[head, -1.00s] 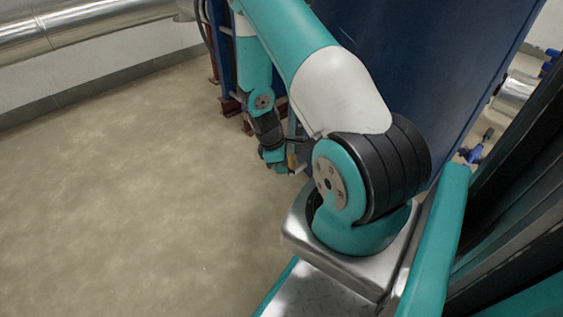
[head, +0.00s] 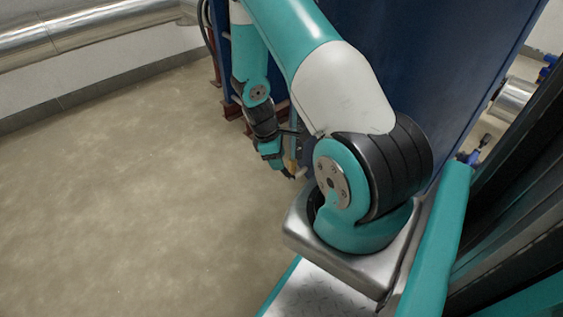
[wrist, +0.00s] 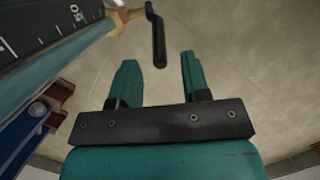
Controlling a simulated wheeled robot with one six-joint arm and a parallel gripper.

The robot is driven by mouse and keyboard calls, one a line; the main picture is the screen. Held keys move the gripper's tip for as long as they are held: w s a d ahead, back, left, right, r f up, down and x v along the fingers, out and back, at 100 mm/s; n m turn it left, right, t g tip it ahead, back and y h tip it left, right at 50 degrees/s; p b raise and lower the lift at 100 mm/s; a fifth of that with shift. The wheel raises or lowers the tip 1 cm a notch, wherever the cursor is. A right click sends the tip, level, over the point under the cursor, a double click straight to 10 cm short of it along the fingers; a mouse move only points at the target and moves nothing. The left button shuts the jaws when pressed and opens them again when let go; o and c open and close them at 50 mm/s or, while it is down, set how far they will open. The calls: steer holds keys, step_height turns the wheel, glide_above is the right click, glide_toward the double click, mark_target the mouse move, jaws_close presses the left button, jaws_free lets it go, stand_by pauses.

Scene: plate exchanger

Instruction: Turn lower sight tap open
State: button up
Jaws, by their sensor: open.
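In the wrist view the lower sight tap shows at the top, with a brass body (wrist: 122,19) and a black lever handle (wrist: 158,40) that points down the picture. My gripper (wrist: 160,72) is open in the wrist view, with two teal fingers apart. The handle's end lies between and just beyond the fingertips, without visible contact. In the head view my gripper (head: 288,168) is low beside the blue unit, small and partly hidden by my own arm. The tap cannot be made out clearly there.
A scale with markings (wrist: 50,25) and a teal tube (wrist: 55,75) run along the left of the wrist view. Blue and red metal parts (wrist: 40,110) stand below them. A large blue panel (head: 430,60) rises behind my arm. The floor (head: 120,210) at left is clear.

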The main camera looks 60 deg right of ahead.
steer(key=p+v, duration=0.5)
steer(key=v, duration=0.6)
steer(key=shift+r, duration=0.4)
